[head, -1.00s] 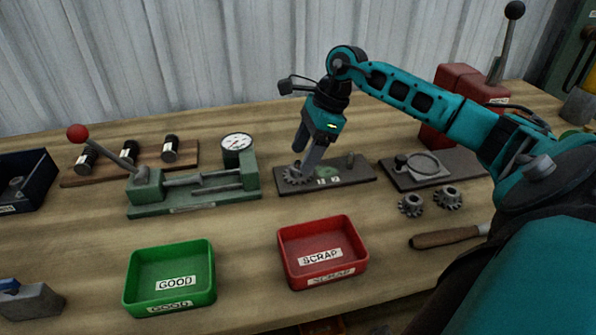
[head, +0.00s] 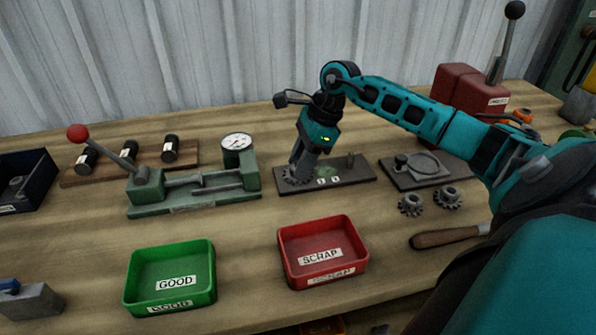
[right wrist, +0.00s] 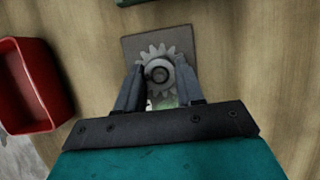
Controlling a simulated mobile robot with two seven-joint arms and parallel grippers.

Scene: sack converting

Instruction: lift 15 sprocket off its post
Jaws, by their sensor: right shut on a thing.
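The sprocket (head: 296,177) is a grey toothed wheel at the left end of a dark base plate (head: 352,175) with white number labels. In the right wrist view the sprocket (right wrist: 157,74) shows with a round post or hub at its middle. My right gripper (head: 298,168) points down over the plate and is shut on the sprocket, one finger at each side; it also shows in the right wrist view (right wrist: 158,80). The sprocket is low at the plate; whether it touches the plate is hard to tell. My left gripper is not in view.
A green gauge fixture (head: 195,191) with a dial stands just left of the plate. A green GOOD tray (head: 133,285) and a red SCRAP tray (head: 290,262) lie in front. Two loose gears (head: 411,206) and a wooden-handled tool (head: 445,238) lie to the right.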

